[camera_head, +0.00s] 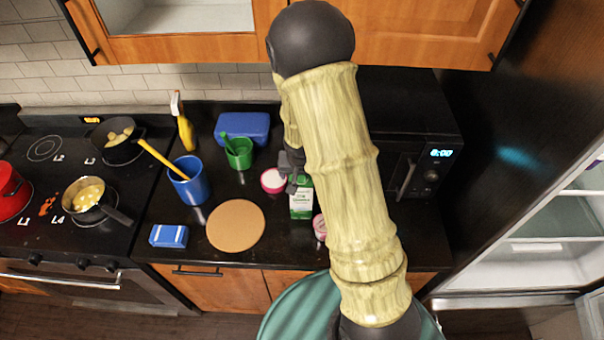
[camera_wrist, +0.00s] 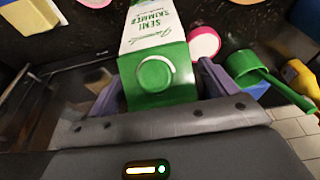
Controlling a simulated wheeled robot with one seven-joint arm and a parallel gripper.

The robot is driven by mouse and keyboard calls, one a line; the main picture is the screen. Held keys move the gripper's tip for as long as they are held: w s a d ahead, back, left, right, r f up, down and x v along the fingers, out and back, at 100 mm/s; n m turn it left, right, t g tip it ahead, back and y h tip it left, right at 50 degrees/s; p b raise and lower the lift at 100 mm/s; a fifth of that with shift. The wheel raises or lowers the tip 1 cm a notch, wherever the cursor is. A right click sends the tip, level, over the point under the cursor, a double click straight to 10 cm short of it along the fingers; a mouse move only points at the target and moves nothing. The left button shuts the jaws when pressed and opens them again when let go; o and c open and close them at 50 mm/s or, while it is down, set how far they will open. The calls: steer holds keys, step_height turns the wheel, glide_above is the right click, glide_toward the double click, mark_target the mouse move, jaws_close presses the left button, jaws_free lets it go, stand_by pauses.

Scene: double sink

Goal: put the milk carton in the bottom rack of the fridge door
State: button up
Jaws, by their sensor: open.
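The milk carton (camera_head: 301,199), green and white, stands on the black counter, partly hidden behind my arm. In the wrist view the carton (camera_wrist: 153,62) shows its green cap and top between the two purple-grey fingers of my gripper (camera_wrist: 163,88). The fingers are open, one on each side of the carton; I cannot tell whether either touches it. In the head view my gripper (camera_head: 293,168) is at the carton's top, mostly hidden by my arm. The fridge (camera_head: 560,235) stands open at the right edge. Its door (camera_head: 592,318) shows only in part, and the bottom rack cannot be made out.
Pink-and-white tubs (camera_head: 273,181) (camera_head: 320,227) stand close on either side of the carton. A green cup (camera_head: 239,153), a blue cup (camera_head: 187,181) and a round cork board (camera_head: 236,225) lie to the left. A microwave (camera_head: 420,150) stands behind at the right.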

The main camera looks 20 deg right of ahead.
steer(key=d+v, duration=0.1)
steer(key=v, duration=1)
steer(key=shift+a+r, duration=0.2)
steer(key=shift+a, duration=0.3)
steer(key=shift+s, duration=0.15)
steer(key=s+r+n+y, duration=0.1)
steer(key=s+r+n, duration=0.2)
steer(key=s, duration=0.9)
steer(key=shift+n+g, duration=0.3)
steer(key=shift+o, duration=0.4)
steer(key=shift+s, duration=0.1)
